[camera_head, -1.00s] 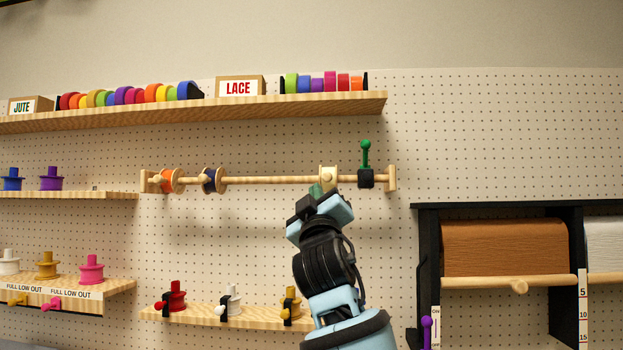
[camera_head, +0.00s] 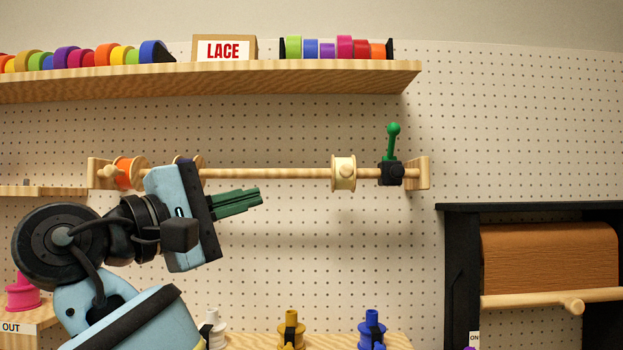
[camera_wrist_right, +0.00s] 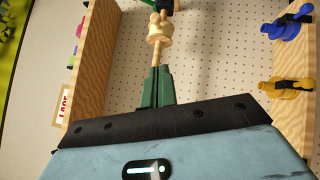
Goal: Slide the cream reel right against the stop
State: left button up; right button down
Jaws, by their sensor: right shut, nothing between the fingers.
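The cream reel (camera_head: 344,173) hangs on the wooden rod (camera_head: 270,173), toward its right end. The stop (camera_head: 391,173), a black block with a green knobbed handle (camera_head: 393,140), sits on the rod to the right of the reel. A short bare piece of rod shows between them. My right gripper (camera_head: 258,194) is shut and empty, left of the reel and a little below the rod in the head view. In the wrist view the cream reel (camera_wrist_right: 159,34) appears beyond the green fingertips (camera_wrist_right: 157,69), apart from them. My left gripper is out of view.
An orange reel (camera_head: 127,173) is at the rod's left end; another reel is mostly hidden behind my right gripper. A shelf (camera_head: 300,78) with tape rolls and a LACE box (camera_head: 224,49) runs above. Spools (camera_head: 291,332) stand below. A black paper-roll rack (camera_head: 455,270) is at right.

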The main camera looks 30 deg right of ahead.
jog(key=p, duration=0.1)
send_near(344, 173)
jog(key=w+d, duration=0.3)
jog(key=w, duration=0.2)
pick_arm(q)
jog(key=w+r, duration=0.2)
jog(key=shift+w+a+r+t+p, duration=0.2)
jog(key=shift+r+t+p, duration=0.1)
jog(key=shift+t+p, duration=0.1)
pick_arm(e)
jog(key=d, duration=0.1)
jog(key=s+d+r, duration=0.1)
jog(key=d, duration=0.1)
jog(key=shift+s+r, duration=0.2)
jog(key=shift+s, duration=0.05)
